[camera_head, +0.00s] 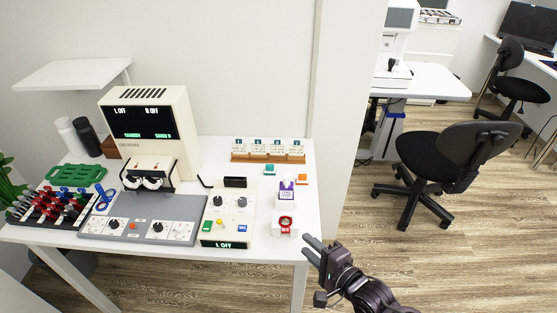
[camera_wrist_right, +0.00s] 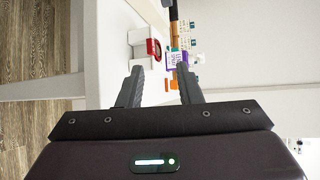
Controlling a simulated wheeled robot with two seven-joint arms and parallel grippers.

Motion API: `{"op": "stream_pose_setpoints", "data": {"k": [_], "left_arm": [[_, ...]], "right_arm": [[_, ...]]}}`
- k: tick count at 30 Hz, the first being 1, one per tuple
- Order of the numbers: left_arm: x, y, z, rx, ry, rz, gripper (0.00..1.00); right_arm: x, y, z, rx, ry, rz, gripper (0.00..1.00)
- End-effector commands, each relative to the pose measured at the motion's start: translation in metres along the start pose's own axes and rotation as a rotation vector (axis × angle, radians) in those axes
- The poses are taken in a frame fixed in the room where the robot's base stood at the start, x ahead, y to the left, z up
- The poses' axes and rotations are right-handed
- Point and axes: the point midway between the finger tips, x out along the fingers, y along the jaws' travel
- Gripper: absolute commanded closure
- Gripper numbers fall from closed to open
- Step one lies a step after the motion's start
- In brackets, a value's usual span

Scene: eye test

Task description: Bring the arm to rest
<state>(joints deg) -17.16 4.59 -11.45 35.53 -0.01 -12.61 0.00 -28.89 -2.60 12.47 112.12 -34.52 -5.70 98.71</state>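My right gripper (camera_head: 312,250) is just off the right front corner of the white table, over the floor. In the right wrist view its two fingers (camera_wrist_right: 160,86) stand apart with nothing between them, so it is open and empty. My left gripper shows in neither view. Near the right gripper on the table are a white block with a red ring-shaped part (camera_head: 285,223) and a purple and white box (camera_head: 287,190). Both also show past the fingers in the right wrist view, the red part (camera_wrist_right: 153,48) and the purple box (camera_wrist_right: 176,58).
The white table (camera_head: 262,258) carries a beige machine (camera_head: 150,110) with a dark screen, a grey control panel (camera_head: 135,231), a smaller control box (camera_head: 228,215) and a wooden card rack (camera_head: 268,157). A black office chair (camera_head: 440,155) stands at right.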

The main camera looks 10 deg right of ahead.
Motion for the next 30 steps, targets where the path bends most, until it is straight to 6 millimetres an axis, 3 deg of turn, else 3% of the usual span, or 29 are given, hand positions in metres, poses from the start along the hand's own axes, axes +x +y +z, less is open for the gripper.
{"op": "stream_pose_setpoints", "data": {"k": [5, 11, 15, 18, 30], "left_arm": [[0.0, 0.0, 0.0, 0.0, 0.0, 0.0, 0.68], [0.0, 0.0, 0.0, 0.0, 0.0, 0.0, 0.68], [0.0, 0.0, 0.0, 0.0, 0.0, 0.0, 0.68], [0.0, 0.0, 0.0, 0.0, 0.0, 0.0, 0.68], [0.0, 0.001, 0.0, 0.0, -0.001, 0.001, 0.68]], "right_arm": [[0.0, 0.0, 0.0, -0.049, 0.009, 0.024, 0.68], [-0.006, 0.004, -0.003, -0.455, 0.053, 0.26, 0.68], [-0.028, 0.005, -0.002, -0.826, 0.009, 0.519, 0.68], [-0.047, 0.006, 0.001, -1.009, -0.068, 0.668, 0.68], [-0.112, 0.005, 0.027, -1.361, -0.435, 0.958, 0.68]]}}
